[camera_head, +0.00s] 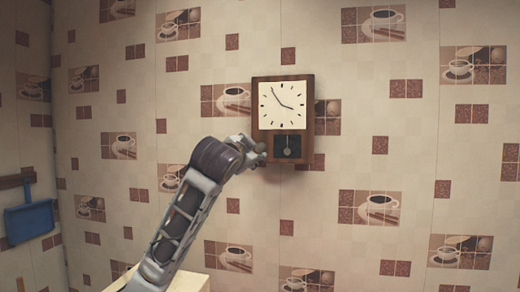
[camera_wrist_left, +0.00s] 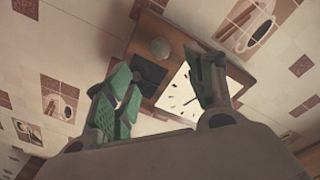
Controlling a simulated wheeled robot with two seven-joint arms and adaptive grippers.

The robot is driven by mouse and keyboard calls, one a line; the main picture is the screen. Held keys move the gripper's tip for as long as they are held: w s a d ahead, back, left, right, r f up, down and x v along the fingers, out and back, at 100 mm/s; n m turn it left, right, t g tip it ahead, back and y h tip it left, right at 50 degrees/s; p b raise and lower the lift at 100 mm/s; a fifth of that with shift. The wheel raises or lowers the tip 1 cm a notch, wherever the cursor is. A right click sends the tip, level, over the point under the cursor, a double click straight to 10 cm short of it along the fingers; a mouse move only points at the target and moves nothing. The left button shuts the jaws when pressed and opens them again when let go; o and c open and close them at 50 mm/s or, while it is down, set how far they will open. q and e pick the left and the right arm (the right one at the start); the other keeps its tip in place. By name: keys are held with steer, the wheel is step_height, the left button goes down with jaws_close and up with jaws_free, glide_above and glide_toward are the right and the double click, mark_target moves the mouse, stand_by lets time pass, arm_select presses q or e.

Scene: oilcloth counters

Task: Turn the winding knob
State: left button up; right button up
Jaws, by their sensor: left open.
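A wooden wall clock (camera_head: 312,140) with a white dial and a dark pendulum window hangs on the wall in the head view. My left gripper (camera_head: 256,150) is at the clock's lower left edge; whether it touches is unclear. In the left wrist view, the clock (camera_wrist_left: 205,47) appears tilted, and a round grey knob-like disc (camera_wrist_left: 160,47) shows against its wood. The green-padded fingers of my left gripper (camera_wrist_left: 164,70) stand wide apart, with the disc beyond the gap and nothing between the pads. In the head view the gripper hides any knob there. My right gripper is out of view.
The wall (camera_head: 400,145) is covered in a coffee-cup tile pattern. A blue dustpan-like object (camera_head: 30,221) hangs at the far left. A pale box-like edge (camera_head: 190,283) shows at the bottom. The space right of the clock is clear.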

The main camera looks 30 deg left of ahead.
mark_target(260, 148)
arm_select(q)
steer(key=p+x, duration=0.1)
steer(key=x, duration=0.6)
steer(key=shift+w, duration=0.3)
steer(key=x, duration=0.2)
steer(key=shift+w+a+p, duration=0.1)
steer(key=shift+w+p, duration=0.15)
steer(key=shift+p, duration=0.15)
steer(key=shift+x, duration=1.15)
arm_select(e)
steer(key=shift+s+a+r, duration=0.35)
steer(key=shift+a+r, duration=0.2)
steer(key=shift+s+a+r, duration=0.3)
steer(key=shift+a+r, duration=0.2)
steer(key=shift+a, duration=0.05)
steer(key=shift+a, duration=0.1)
arm_select(q)
steer(key=c, duration=1.1)
steer(key=shift+o, duration=0.2)
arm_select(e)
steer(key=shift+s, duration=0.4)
arm_select(q)
steer(key=shift+p, duration=0.4)
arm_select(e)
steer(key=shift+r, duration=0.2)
